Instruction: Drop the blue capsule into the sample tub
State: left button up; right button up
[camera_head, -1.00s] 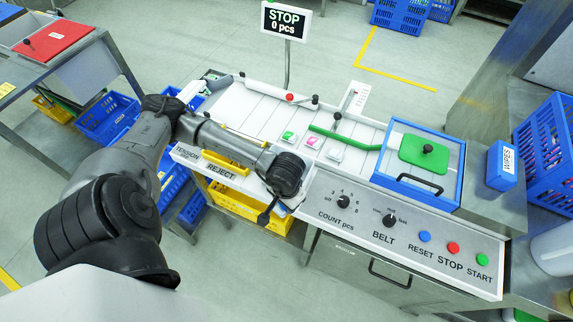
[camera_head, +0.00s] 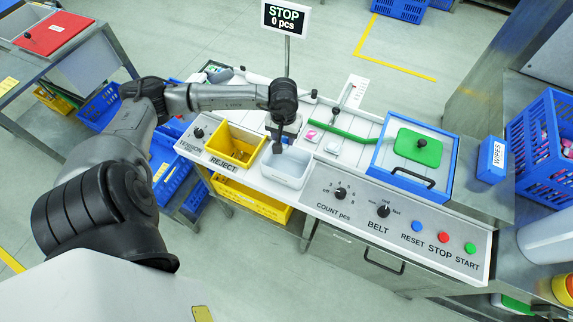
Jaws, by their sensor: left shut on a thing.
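My left gripper (camera_head: 277,146) points down over the back edge of a pale, open tub (camera_head: 287,182), which looks like the sample tub. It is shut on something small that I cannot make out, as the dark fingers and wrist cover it. No blue capsule can be told for certain. On the belt, right of the gripper, lie a pink-marked capsule pack (camera_head: 311,135) and a whitish one (camera_head: 332,149) whose colour is unclear. My right gripper is not in view.
A yellow reject bin (camera_head: 233,147) stands left of the tub. A green guide bar (camera_head: 340,131) crosses the belt. A blue-framed cover (camera_head: 414,192) with a green panel stands to the right. The display (camera_head: 285,18) reads STOP, 0 pcs.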

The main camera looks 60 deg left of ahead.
pick_arm(q)
jog(key=shift+w+d+f, duration=0.1)
jog(key=shift+w+f, duration=0.1)
jog(key=shift+f, duration=0.3)
jog(key=shift+f+b, duration=1.15)
jog(key=shift+f, duration=1.35)
jog(key=o, duration=1)
jog(key=shift+r, duration=0.15)
notch_tip(320, 180, up, 12)
jog(key=shift+r, duration=0.75)
